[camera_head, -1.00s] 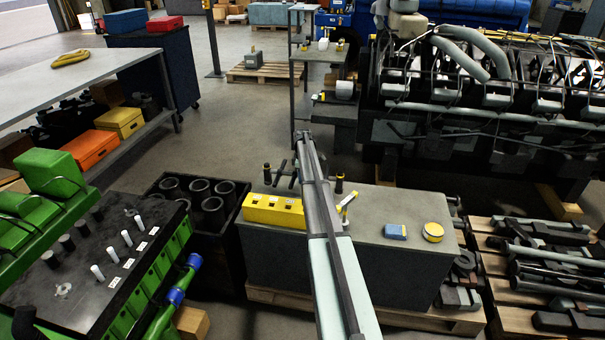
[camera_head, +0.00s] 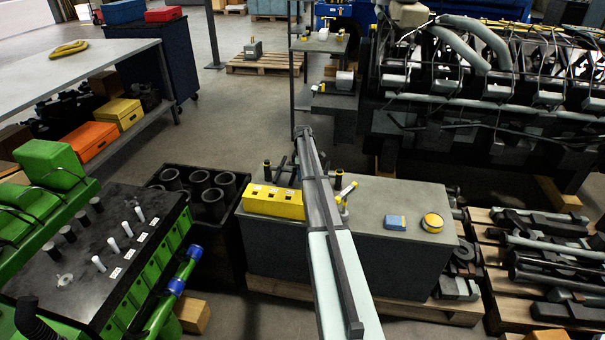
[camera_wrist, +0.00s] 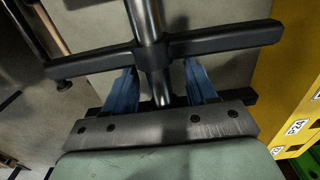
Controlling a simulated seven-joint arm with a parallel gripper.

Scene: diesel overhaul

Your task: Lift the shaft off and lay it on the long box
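In the wrist view, a bright metal shaft (camera_wrist: 147,22) runs down the picture, with a dark crossbar (camera_wrist: 220,39) across it. My gripper (camera_wrist: 161,72) has its two blue fingers on either side of the shaft, just below the crossbar. Gaps show between the fingers and the shaft, so it looks open. In the head view my arm reaches over the grey bench and hides most of the shaft and the gripper. A long yellow box (camera_head: 273,202) with dark openings lies on the bench, left of my arm. Its side also shows in the wrist view (camera_wrist: 290,75).
The grey bench top (camera_head: 385,195) also holds a blue block (camera_head: 396,222) and a round yellow tin (camera_head: 432,222). A dark crate of cylinders (camera_head: 160,180) stands left. A green engine (camera_head: 95,240) is at the front left. A pallet of metal parts (camera_head: 545,250) is at the right.

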